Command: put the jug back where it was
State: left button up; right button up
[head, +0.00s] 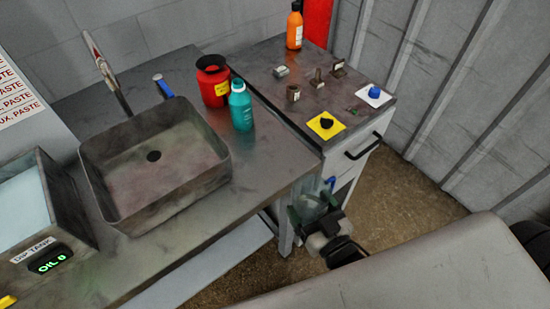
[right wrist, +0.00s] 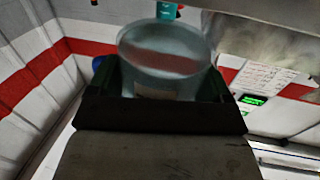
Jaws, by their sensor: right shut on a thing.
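My right gripper (head: 316,218) is low in front of the bench, beside the drawer cabinet's front corner. It is shut on a clear jug (head: 311,202), which shows as a pale, see-through vessel. In the right wrist view the jug (right wrist: 165,62) stands between the dark fingers of the gripper (right wrist: 160,98), its round rim toward the top. The jug's lower part is hidden by the gripper. My left gripper is not in view.
The metal bench carries a sink (head: 195,190), a red container (head: 213,85) and a teal bottle (head: 241,108). A dip tank (head: 75,215) stands at left. The cabinet top (head: 275,88) holds an orange bottle (head: 294,28), small metal parts, a yellow pad (head: 338,130) and a white pad (head: 386,98).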

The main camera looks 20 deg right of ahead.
jog(key=shift+a+r, duration=0.1)
jog(key=shift+a, duration=0.15)
jog(key=w+p, duration=0.1)
jog(key=w, duration=0.3)
jog(key=w+a+p, duration=0.1)
jog(key=w, duration=0.4)
jog(key=w+a+p, duration=0.1)
jog(key=w, duration=0.5)
jog(key=w+p, duration=0.1)
jog(key=w, duration=0.1)
jog(key=shift+w+a+r, duration=0.15)
jog(key=shift+a+r, duration=0.05)
jog(key=shift+a, duration=0.05)
jog(key=shift+w+f+p, duration=0.1)
jog(key=shift+w+p, duration=0.25)
jog(key=shift+p, duration=0.15)
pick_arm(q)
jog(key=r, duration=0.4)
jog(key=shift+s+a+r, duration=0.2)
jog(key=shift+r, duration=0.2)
pick_arm(e)
jog(key=shift+s, duration=0.1)
